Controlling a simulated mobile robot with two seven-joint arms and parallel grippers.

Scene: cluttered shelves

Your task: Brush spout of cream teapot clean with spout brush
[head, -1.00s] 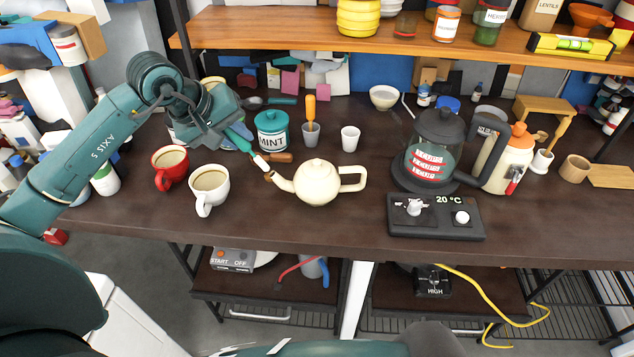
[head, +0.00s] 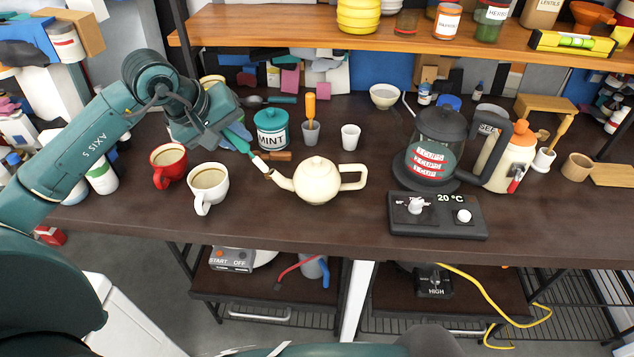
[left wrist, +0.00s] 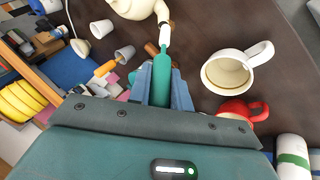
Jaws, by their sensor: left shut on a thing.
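The cream teapot (head: 317,183) stands upright on the dark table, its spout pointing left and its handle right. The spout tip has a brownish patch. It also shows at the top of the left wrist view (left wrist: 133,7). My left gripper (head: 231,138) is shut on the green handle of the spout brush (head: 239,142), left of the teapot. The brush's white head points down and right at the spout tip. In the left wrist view the brush (left wrist: 162,75) extends from between the fingers, and its head meets or nearly meets the spout. I cannot tell whether it is inside.
A white mug (head: 208,186) and a red mug (head: 168,164) stand left of the teapot. A mint jar (head: 271,131) stands behind the spout. A glass kettle (head: 434,150) and its control panel (head: 437,215) are on the right. The table front before the teapot is clear.

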